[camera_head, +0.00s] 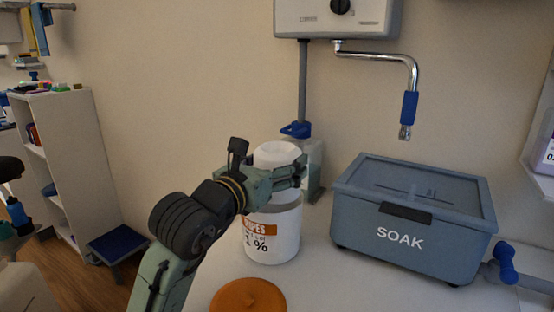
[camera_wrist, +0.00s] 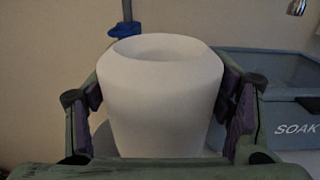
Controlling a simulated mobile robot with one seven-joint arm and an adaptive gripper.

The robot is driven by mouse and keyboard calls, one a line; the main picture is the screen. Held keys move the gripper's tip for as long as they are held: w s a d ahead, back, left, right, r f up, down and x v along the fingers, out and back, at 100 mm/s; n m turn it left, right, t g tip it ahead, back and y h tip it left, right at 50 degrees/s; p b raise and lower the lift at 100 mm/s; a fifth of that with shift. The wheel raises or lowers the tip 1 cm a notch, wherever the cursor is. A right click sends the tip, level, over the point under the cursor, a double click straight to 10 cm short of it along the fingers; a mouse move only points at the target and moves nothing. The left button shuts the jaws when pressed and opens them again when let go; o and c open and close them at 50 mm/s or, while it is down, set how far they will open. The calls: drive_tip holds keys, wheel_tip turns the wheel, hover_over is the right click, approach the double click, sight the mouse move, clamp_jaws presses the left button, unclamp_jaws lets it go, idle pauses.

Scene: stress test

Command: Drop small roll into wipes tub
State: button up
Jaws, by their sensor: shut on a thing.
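My gripper (camera_head: 272,182) is shut on a small white roll (camera_head: 277,153). In the wrist view the roll (camera_wrist: 160,100) stands upright between the two finger pads, with its round top opening showing. In the head view the roll and gripper appear directly over the tub. An orange round lid (camera_head: 248,296) lies on the counter in front of the tub.
A blue-grey SOAK box (camera_head: 410,225) with a lid stands right of the tub. A tap (camera_head: 409,100) hangs from a wall heater above. Counter (camera_head: 335,285) is bare at the front right.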

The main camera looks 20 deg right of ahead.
drive_tip(key=o, duration=1.4)
drive_tip(key=v, duration=1.2)
drive_tip(key=shift+r, duration=0.1)
